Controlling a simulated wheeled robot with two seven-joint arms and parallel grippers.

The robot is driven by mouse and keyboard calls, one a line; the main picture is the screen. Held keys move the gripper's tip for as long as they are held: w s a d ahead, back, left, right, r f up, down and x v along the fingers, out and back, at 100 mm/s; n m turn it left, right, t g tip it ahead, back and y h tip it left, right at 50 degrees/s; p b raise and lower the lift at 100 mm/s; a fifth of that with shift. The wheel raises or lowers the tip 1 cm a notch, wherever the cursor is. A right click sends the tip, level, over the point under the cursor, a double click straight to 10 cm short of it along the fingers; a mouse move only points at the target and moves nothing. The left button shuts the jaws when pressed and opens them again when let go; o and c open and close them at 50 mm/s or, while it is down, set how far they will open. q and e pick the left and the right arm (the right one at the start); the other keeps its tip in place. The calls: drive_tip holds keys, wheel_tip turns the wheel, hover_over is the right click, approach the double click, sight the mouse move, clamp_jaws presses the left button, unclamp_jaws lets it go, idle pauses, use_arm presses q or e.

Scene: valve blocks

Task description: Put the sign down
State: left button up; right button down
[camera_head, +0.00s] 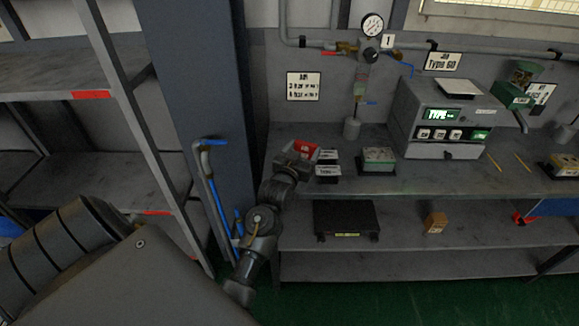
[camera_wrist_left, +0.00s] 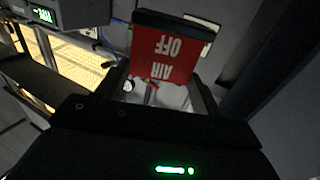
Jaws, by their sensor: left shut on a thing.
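A red sign (camera_head: 306,149) with white lettering is at the left end of the grey workbench in the head view. In the left wrist view the sign (camera_wrist_left: 166,56) shows large and upside down, reading "AIR OFF", with a black edge. My left gripper (camera_head: 294,158) is shut on the sign and holds it at the bench's left end. The head view does not show clearly whether the sign touches the bench top. My right gripper is not in view.
Small black-and-white labelled blocks (camera_head: 327,165) stand just right of the sign. A block with a pale top (camera_head: 378,158) and a grey machine (camera_head: 437,118) stand farther right. A gauge (camera_head: 372,25) and pipes are on the wall. A shelf rack (camera_head: 75,130) and blue-handled pipe (camera_head: 212,185) stand left.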

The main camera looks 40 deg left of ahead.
use_arm(q)
drive_tip(key=a+f+b, duration=0.6)
drive_tip(key=a, duration=0.1)
drive_tip(key=shift+w+a+f, duration=0.2)
drive_tip(key=shift+w+f, duration=0.05)
drive_tip(key=shift+w, duration=0.15)
drive_tip(key=f+b, duration=0.4)
drive_tip(key=b, duration=0.1)
drive_tip(key=shift+a+f, duration=0.15)
drive_tip(key=shift+a, duration=0.25)
drive_tip(key=shift+r, duration=0.2)
drive_tip(key=shift+f, duration=0.2)
drive_tip(key=o, duration=1)
drive_tip(key=shift+c, duration=0.2)
drive_tip(key=shift+o, duration=0.2)
